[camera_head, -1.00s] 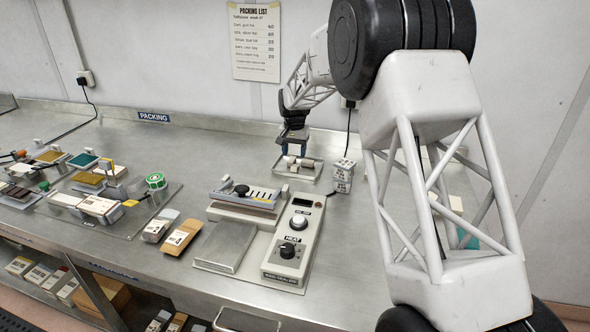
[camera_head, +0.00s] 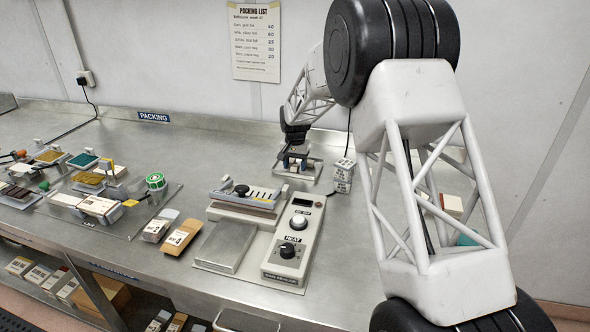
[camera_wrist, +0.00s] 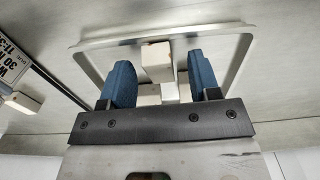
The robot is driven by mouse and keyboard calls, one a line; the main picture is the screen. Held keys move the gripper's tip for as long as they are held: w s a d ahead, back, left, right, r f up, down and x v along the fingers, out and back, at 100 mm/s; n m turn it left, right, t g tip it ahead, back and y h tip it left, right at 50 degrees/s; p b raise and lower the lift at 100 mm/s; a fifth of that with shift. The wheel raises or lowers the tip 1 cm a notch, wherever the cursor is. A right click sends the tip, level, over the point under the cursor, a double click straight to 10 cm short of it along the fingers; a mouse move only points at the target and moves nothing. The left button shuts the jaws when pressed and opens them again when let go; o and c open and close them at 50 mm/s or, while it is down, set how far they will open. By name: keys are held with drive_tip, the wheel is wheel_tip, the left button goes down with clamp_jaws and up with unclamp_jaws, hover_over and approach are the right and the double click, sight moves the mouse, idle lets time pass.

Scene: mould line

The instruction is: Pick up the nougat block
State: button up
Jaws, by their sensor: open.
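Several pale cream blocks, which look like nougat, lie in a shallow metal tray (camera_head: 304,180) on the bench. In the wrist view one nougat block (camera_wrist: 156,56) lies in the gap between the fingertips, with more pale blocks (camera_wrist: 148,94) behind it, nearer the palm. I cannot tell which one the task means. My gripper (camera_head: 296,163) is low over the tray. Its two blue fingers (camera_wrist: 161,72) are apart, one on each side of the blocks, and grip nothing. In the head view the gripper hides most of the blocks.
The wall is close behind the tray.

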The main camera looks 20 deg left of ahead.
sight(295, 166)
drive_tip(key=shift+f, duration=0.5)
clamp_jaws()
idle(0.3)
drive_tip(key=shift+r, duration=5)
